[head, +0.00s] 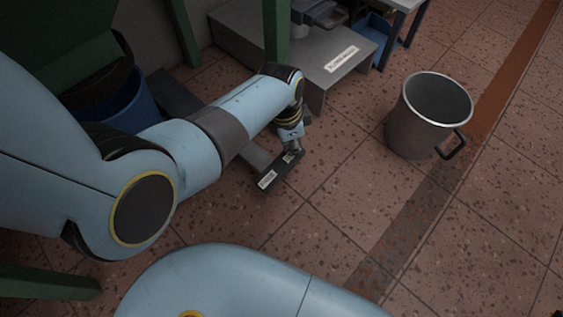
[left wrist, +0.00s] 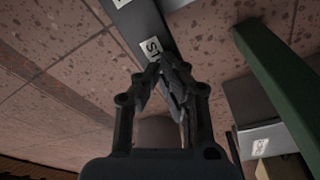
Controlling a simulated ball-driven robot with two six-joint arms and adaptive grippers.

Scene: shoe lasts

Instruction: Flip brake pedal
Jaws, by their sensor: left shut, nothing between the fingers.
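The brake pedal (head: 280,174) is a dark flat plate with white labels, low over the floor beside the grey machine. In the left wrist view the pedal (left wrist: 138,22) runs up from the fingertips, with a white label near its end. My left gripper (head: 293,150) reaches down to the pedal's far end. In the left wrist view my left gripper (left wrist: 168,62) has its fingers closed together with nothing between them, close to the labelled end. I cannot tell whether the tips touch the pedal. My right gripper is not in view.
A grey machine base (head: 320,75) with a label stands behind the pedal. A green post (head: 277,35) rises beside my left forearm. A grey metal bucket (head: 415,132) with a dark handle stands to the right. A blue bin (head: 140,105) is at the left. Tiled floor is clear in front.

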